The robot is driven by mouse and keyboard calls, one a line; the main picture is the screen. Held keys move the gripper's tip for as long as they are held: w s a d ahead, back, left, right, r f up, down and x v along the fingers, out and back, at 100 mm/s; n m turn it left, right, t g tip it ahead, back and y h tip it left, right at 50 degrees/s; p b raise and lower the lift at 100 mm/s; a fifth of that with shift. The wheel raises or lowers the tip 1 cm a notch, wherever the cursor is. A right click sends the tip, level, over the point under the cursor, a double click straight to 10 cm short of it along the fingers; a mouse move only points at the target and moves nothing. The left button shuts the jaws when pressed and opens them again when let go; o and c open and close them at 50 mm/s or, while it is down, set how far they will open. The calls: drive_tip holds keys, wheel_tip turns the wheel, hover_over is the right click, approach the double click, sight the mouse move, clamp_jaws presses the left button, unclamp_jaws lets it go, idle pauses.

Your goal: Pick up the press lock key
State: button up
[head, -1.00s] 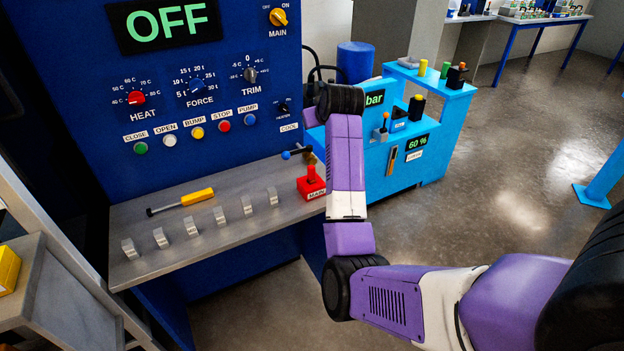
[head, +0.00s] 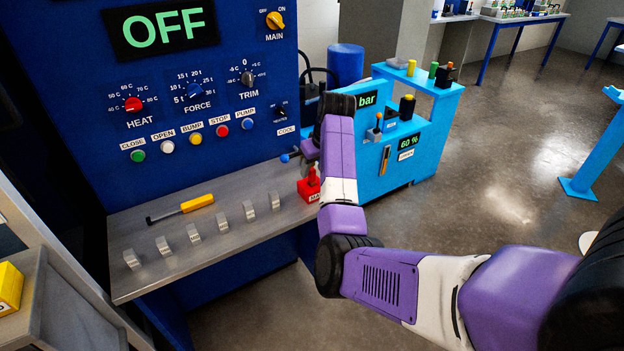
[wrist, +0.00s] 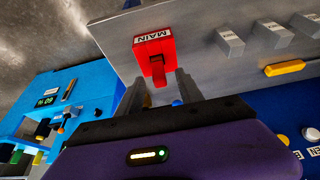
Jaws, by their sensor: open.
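A red block labelled MAIN (head: 307,191) sits at the right end of the grey shelf, with a smaller upright red piece (head: 312,174) on it. This piece looks like the key. In the wrist view the block (wrist: 154,42) is at top centre, and the red key (wrist: 158,73) sticks out of it towards me. My gripper (wrist: 160,84) is open, its two grey fingers on either side of the key in the picture. I cannot tell whether they touch it or how deep they reach. In the head view my arm mostly hides the gripper and covers the block's right side.
The grey shelf (head: 235,237) also holds a yellow-handled tool (head: 182,207) and several grey blocks. A blue panel (head: 85,85) with knobs and buttons rises behind it. A light blue bench (head: 424,155) stands to the right.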

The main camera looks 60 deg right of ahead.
drive_tip(key=shift+x, duration=1.35)
drive_tip(key=shift+d, duration=0.1)
clamp_jaws()
drive_tip(key=shift+r, duration=0.1)
